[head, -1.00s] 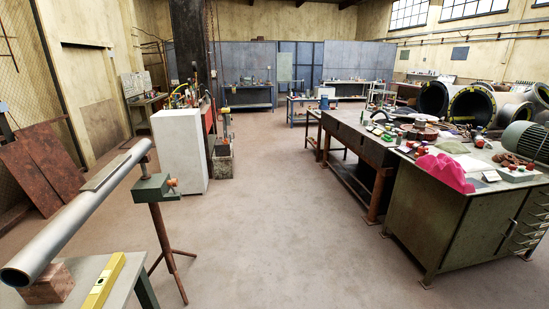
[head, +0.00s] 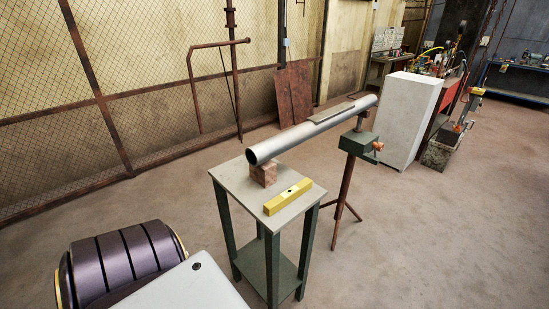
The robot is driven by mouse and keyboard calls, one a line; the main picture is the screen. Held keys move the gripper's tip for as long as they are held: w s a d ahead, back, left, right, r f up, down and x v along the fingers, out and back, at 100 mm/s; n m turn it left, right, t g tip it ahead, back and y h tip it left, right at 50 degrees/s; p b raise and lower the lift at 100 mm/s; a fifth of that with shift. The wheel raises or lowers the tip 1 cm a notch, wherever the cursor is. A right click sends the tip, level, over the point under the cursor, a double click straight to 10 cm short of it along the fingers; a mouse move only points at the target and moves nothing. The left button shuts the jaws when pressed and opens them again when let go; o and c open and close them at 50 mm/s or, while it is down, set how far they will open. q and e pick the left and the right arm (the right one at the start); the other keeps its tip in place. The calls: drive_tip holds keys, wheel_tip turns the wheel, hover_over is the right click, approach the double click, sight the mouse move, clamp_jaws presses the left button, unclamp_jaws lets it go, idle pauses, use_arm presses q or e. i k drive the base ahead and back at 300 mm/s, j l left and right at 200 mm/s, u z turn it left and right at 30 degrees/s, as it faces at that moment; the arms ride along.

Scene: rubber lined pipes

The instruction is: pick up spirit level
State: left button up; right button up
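The yellow spirit level (head: 288,197) lies flat near the front edge of a small table with a grey top (head: 236,184) and dark green legs. Behind it a long grey metal pipe (head: 300,136) rests on a reddish block (head: 263,173) on the same table. The pipe's far end is held up by a green stand (head: 360,143) on a rusty tripod. Neither of my grippers shows in the head view. Nothing touches the level from above.
A wire mesh fence (head: 150,90) runs along the left and back. A white cabinet (head: 408,115) stands behind the stand at the right. Rusty sheets (head: 294,92) lean at the back. The floor right of the table is clear. A flat bar (head: 330,113) lies on the pipe.

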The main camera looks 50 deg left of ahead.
sight(276, 204)
drive_tip(key=i+l+u, duration=0.15)
drive_tip(key=u, duration=0.3)
drive_tip(key=l+u, duration=0.2)
drive_tip(key=u, duration=0.25)
drive_tip(key=i+l+u, duration=0.15)
drive_tip(key=l+u, duration=0.15)
drive_tip(key=i+l+u, duration=0.1)
drive_tip(key=l+u, duration=0.25)
drive_tip(key=i+l+u, duration=0.1)
drive_tip(key=l+u, duration=0.2)
drive_tip(key=l, duration=0.15)
